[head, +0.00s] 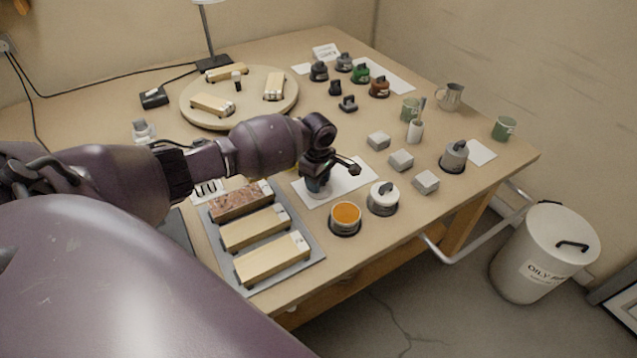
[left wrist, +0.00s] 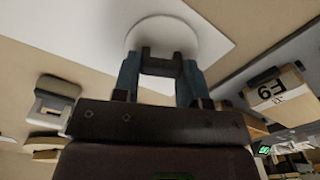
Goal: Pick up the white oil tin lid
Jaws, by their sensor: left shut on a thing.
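My left gripper (head: 318,184) points down over the white sheet (head: 350,178) on the bench. In the left wrist view its two fingers (left wrist: 160,72) are shut on the dark handle of a round white lid (left wrist: 158,32). The lid is at the sheet; I cannot tell whether it touches it or is slightly raised. In the head view the gripper mostly hides the lid. My right gripper is not in view.
A grey tray (head: 302,250) with several block-like pieces lies in front on the left. Grey blocks (head: 401,160) and a grey lidded tin (head: 454,156) stand to the right. A round board (head: 240,120) is behind. A white bin (head: 540,265) stands on the floor.

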